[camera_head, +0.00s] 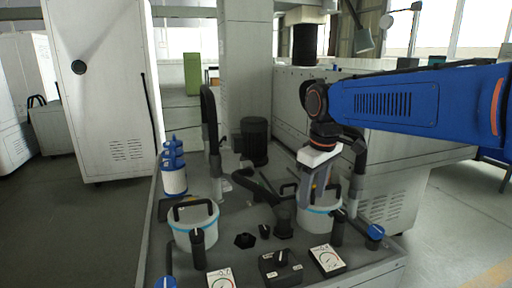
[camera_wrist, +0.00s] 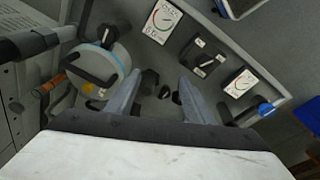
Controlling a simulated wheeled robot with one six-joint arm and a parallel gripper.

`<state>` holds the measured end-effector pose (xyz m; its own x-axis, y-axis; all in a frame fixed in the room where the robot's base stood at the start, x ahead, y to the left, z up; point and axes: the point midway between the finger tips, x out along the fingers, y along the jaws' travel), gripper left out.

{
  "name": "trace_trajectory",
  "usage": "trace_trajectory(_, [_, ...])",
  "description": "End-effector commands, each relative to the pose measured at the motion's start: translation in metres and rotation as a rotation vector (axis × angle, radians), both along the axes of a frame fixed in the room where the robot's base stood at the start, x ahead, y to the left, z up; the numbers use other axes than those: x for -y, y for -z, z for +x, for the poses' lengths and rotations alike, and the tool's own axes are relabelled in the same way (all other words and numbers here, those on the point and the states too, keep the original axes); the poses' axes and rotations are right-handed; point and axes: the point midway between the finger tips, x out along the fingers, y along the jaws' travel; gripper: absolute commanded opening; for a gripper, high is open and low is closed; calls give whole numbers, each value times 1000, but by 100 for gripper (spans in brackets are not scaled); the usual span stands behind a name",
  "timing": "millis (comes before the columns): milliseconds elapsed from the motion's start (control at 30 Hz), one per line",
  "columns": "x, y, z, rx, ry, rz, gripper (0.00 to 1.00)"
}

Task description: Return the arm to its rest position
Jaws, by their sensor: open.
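My gripper (camera_head: 312,196) hangs at the end of my blue arm in the head view, pointing down over the machine's bench, beside the right white canister (camera_head: 322,216). In the wrist view my gripper (camera_wrist: 160,92) shows two grey fingers spread apart, with nothing between them. Small black knobs on the panel show beyond the fingers. From these views I cannot tell the exact height of the fingertips above the panel.
A left canister (camera_head: 194,225) with a black handle, a blue-and-white filter (camera_head: 173,168), a black rotary switch (camera_head: 281,267) and dial gauges (camera_head: 328,260) crowd the bench. A grey column (camera_head: 245,70) and a tall cabinet (camera_head: 105,85) stand behind. Open floor lies to the right.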

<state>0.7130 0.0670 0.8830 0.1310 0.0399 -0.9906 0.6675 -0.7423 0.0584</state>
Motion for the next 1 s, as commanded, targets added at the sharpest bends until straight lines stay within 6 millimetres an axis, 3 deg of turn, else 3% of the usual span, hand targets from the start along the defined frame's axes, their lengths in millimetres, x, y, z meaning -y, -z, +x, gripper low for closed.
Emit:
trace_trajectory(200, [47,13,-55,60,172,33,48])
trace_trajectory(500, [96,48,-130,141,403,84,48])
trace_trajectory(800, [127,96,-197,220,620,135,48])
trace_trajectory(1000, [135,117,-219,250,699,156,48])
